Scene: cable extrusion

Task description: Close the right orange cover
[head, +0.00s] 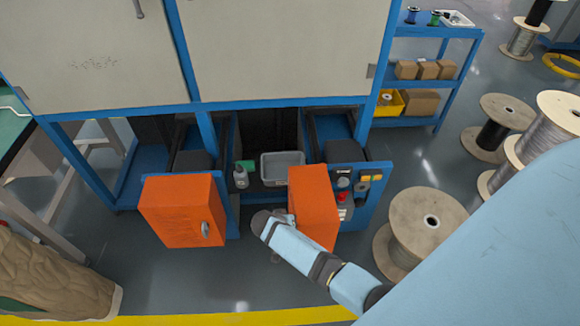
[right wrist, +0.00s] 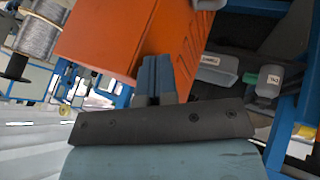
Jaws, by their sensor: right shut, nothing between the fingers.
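The right orange cover (head: 313,200) is a box-like door that stands swung out from the blue machine frame, beside the control panel. It fills the upper left of the right wrist view (right wrist: 110,40). My right arm reaches in from the right in the head view, and its wrist is in front of the cover's lower left part. My right gripper (right wrist: 156,68) is shut and empty, with its fingers close against the orange cover; I cannot tell if they touch. The left orange cover (head: 183,210) has a silver handle. My left gripper is not in view.
Between the covers is an open bay with a grey bin (head: 283,168) and a bottle (head: 240,177). The control panel (head: 358,190) has a red button. A wooden spool (head: 428,222) stands close to the right of my arm.

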